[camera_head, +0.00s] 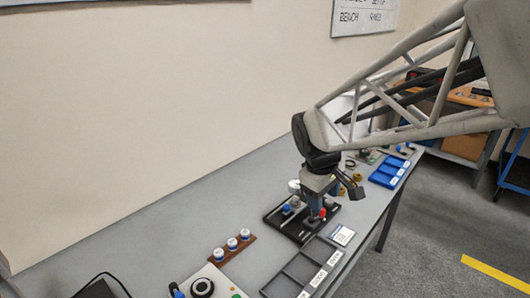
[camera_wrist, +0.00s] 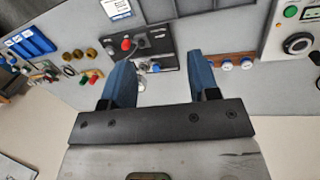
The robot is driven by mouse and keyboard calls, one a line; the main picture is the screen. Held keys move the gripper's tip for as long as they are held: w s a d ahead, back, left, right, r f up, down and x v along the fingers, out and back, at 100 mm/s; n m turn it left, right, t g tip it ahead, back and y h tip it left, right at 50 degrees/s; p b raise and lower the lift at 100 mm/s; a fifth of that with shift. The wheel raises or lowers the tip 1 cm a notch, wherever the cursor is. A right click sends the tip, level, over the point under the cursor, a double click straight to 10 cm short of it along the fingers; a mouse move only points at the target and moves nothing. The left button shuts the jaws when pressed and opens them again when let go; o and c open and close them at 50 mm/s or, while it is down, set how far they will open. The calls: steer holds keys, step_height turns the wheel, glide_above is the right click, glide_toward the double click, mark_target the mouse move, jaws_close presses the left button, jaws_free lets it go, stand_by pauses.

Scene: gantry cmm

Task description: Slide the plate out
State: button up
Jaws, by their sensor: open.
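A dark fixture board (camera_head: 272,219) lies on the grey bench below my gripper. A red knob (camera_head: 323,213) and a blue-topped piece (camera_head: 287,208) show on it. In the wrist view the board (camera_wrist: 168,73) lies beyond and between my fingers, with the red knob (camera_wrist: 126,44) on its upper part. I cannot tell which part is the plate; no separate plate stands out. My gripper (camera_head: 315,206) points down over the board. In the wrist view its two blue fingers (camera_wrist: 159,62) are apart, with nothing clearly between them.
A brown rack with several white, blue-marked pieces (camera_head: 232,244) stands left of the board. A dark compartment tray (camera_head: 300,268) and a control box (camera_head: 205,287) are nearer. A white card (camera_head: 342,235) lies right. A blue tray (camera_head: 388,171) and brass pieces (camera_wrist: 78,54) lie beyond.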

steer(key=w+a+f+n+h, duration=0.1)
steer(key=w+a+f+n, duration=0.15)
steer(key=w, duration=0.35)
steer(key=w+a+f+n, duration=0.2)
steer(key=w+f+n, duration=0.15)
steer(key=w, duration=0.35)
steer(key=n+g+h, duration=0.1)
steer(key=n+h, duration=0.1)
steer(key=n, duration=0.2)
glide_toward(286, 206)
steer(key=shift+s+d+f, duration=0.1)
steer(key=shift+d+f, duration=0.15)
steer(key=shift+d, duration=0.05)
steer(key=shift+f+y, duration=0.1)
steer(key=shift+y, duration=0.2)
steer(key=shift+x, duration=3.85)
